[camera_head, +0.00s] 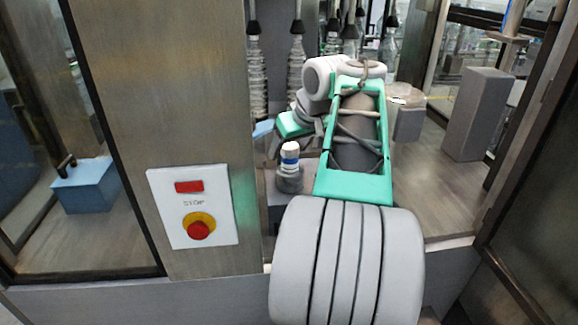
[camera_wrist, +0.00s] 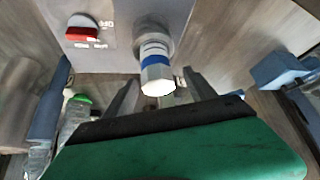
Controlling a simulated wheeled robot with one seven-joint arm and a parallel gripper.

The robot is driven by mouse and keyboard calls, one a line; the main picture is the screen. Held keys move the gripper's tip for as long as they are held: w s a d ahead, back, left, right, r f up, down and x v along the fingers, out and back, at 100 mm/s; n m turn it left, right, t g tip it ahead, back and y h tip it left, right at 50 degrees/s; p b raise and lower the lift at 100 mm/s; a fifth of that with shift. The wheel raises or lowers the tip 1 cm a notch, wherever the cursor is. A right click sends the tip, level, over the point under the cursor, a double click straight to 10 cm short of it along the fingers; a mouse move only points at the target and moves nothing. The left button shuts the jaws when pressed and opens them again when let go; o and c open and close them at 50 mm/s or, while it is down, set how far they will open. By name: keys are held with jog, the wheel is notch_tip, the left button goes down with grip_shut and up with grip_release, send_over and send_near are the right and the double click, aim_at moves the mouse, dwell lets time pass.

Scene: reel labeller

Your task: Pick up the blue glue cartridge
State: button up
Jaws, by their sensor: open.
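The cartridge (camera_head: 290,158) is a white cylinder with a blue band. It stands upright on a grey base beside my arm in the head view. In the wrist view the cartridge (camera_wrist: 156,58) shows at upper centre, its white end facing the camera. My gripper (camera_wrist: 160,82) is open, with one dark finger on each side of the line to the cartridge. The cartridge's near end appears between or just beyond the fingertips; I cannot tell the exact depth. No finger is seen to grip it. In the head view my arm hides the fingers.
A red switch (camera_wrist: 84,32) sits on a grey panel left of the cartridge in the wrist view. A blue block (camera_wrist: 277,70) lies to the right. In the head view, a stop panel (camera_head: 217,207) is on the metal post and a grey box (camera_head: 478,114) stands right.

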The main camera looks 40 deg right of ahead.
jog(key=x, duration=0.3)
jog(key=shift+w+d+f, duration=0.1)
jog(key=shift+f, duration=0.05)
grip_shut()
dwell(0.5)
